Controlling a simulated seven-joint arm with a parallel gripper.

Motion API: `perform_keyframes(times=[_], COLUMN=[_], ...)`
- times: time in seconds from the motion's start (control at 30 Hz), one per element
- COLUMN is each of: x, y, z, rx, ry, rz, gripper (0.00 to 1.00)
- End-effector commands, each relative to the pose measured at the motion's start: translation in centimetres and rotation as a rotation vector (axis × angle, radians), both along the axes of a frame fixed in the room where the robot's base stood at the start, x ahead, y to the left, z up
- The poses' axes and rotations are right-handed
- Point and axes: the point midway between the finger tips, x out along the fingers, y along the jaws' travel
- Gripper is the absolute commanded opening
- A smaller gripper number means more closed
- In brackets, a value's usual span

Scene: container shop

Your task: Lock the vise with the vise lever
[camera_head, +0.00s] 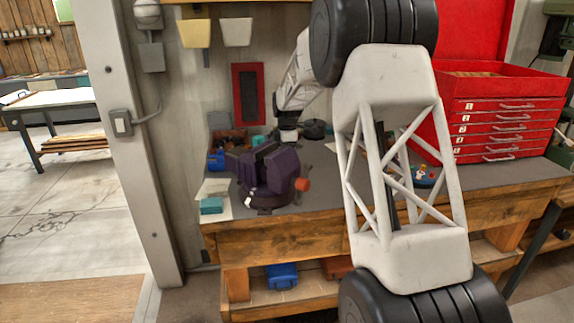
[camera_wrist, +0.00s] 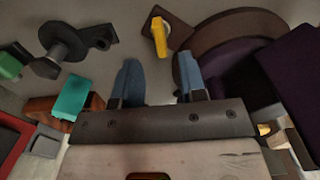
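The purple vise (camera_head: 268,172) stands on its round base on the workbench, with an orange-red knob (camera_head: 302,184) at its right side. In the wrist view the vise (camera_wrist: 293,65) fills the right side, above a round brown base (camera_wrist: 225,32). A yellow, lever-like piece (camera_wrist: 159,36) sticks up from a brown plate beside that base. I cannot tell for sure that it is the vise lever. My gripper (camera_wrist: 158,60) is open and empty, its two blue fingers apart, with the yellow piece just beyond the gap. In the head view my gripper (camera_head: 287,134) is behind the vise, partly hidden.
A black cylindrical piece (camera_wrist: 62,44) and a teal block (camera_wrist: 73,97) lie left of my fingers. A red tool chest (camera_head: 505,115) stands at the bench's right. A teal box (camera_head: 211,205) sits at the front left. The front bench strip is mostly clear.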

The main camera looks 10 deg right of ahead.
Motion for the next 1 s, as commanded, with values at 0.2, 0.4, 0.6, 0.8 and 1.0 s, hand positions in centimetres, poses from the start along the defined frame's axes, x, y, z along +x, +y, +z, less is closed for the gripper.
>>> perform_keyframes(times=[0.2,0.4,0.6,0.8,1.0], x=[0.0,0.0,0.0,0.0,0.0], y=[0.0,0.0,0.0,0.0,0.0], z=[-2.9,-4.6,-5.2,-5.3,-5.3], rx=[0.000,0.000,0.000,0.000,0.000], ry=[0.003,0.000,0.001,0.001,0.001], rz=[0.000,0.000,0.000,0.000,0.000], gripper=[0.38,0.38,0.38,0.38,0.14])
